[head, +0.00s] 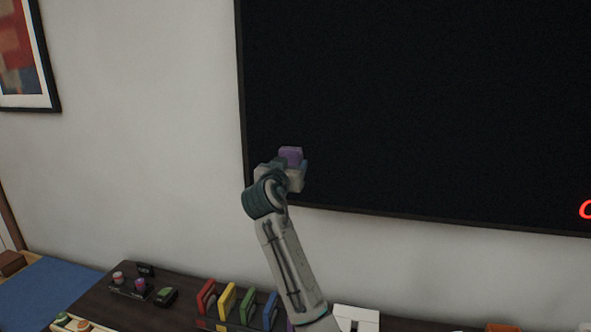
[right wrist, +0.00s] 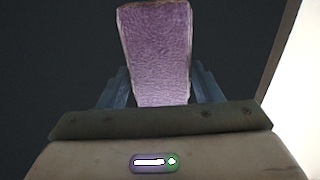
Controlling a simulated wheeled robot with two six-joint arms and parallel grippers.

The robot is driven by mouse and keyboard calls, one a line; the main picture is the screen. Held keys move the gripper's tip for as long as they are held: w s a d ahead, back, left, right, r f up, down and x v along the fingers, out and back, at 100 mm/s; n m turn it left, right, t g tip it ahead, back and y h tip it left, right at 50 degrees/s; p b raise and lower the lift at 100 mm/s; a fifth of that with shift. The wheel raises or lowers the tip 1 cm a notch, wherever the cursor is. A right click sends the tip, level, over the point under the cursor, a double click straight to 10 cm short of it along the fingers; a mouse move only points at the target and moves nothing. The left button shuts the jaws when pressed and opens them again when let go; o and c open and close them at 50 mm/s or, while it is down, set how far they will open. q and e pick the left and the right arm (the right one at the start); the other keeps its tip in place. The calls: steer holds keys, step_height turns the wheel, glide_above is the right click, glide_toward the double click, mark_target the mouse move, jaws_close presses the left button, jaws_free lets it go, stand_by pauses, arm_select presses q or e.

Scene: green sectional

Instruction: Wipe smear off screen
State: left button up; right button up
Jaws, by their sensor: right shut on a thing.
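A large black screen (head: 420,100) hangs on the wall. A red smear (head: 586,209) shows on it at the right edge of the head view, partly cut off by the frame. My right gripper (head: 288,166) is shut on a purple sponge (head: 291,154) in front of the screen's lower left corner. In the right wrist view the sponge (right wrist: 158,50) stands up between the fingers, with the dark screen behind it. I cannot tell whether the sponge touches the screen. My left gripper is not in view.
A dark cabinet top (head: 185,291) runs below the screen. On it stand red, yellow, green and blue upright items (head: 228,300), small dark objects (head: 140,285) and a white item (head: 357,318). A framed picture (head: 25,55) hangs at the left. The wall between is bare.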

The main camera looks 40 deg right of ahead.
steer(key=shift+v, duration=2.85)
steer(key=shift+s+a, duration=0.1)
steer(key=shift+s, duration=0.05)
steer(key=v, duration=0.2)
steer(key=shift+s+a, duration=0.25)
steer(key=shift+a, duration=0.05)
